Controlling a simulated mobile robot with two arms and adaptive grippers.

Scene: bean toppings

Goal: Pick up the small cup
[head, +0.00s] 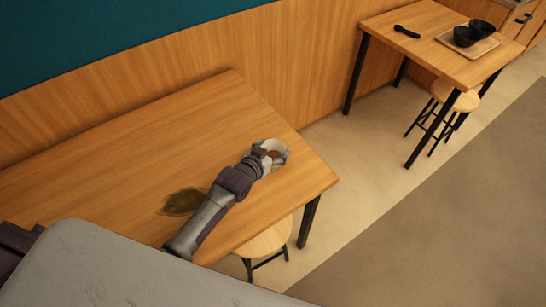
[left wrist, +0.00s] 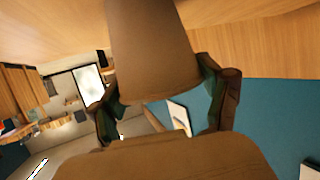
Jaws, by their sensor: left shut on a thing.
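The small cup (left wrist: 152,50) is brown and tapered. In the left wrist view it stands between the two fingers of my left gripper (left wrist: 162,92), which is shut on it. In the head view my left gripper (head: 272,154) is over the right part of the near wooden table (head: 120,140). There the cup is mostly hidden by the fingers, with only a bit of brown showing between them. I cannot tell whether the cup touches the tabletop. My right gripper is not in view.
A dark greenish-brown flat patch (head: 182,202) lies on the near table beside my left arm. A stool (head: 268,240) stands under the table's front edge. A farther table (head: 425,25) holds a tray (head: 484,48) with black bowls (head: 468,36). Most of the near tabletop is clear.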

